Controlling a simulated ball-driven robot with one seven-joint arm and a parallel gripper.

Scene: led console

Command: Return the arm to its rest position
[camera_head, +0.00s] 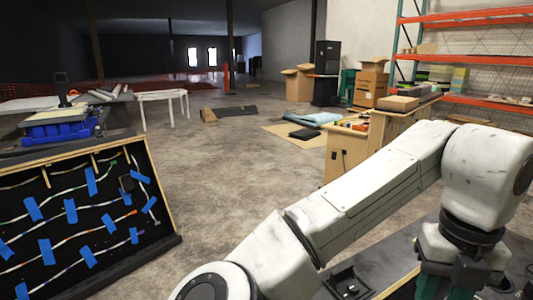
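My white arm (355,195) stretches across the lower right of the head view. It runs from a round joint (205,286) at the bottom edge up to a bulky white joint (485,165) at the right. Below that joint are a dark ring and a dark green part (462,268), low at the right over a dark surface. This part may belong to my gripper. I can make out no fingertips and nothing held; the lower end is cut off by the picture edge.
A tilted black panel (75,215) with cables and blue tape stands at the left. A dark surface (385,262) lies under the arm. Wooden cabinets (347,150), boxes (370,82) and orange-beamed shelves are at the right. The concrete floor (225,160) between is largely clear.

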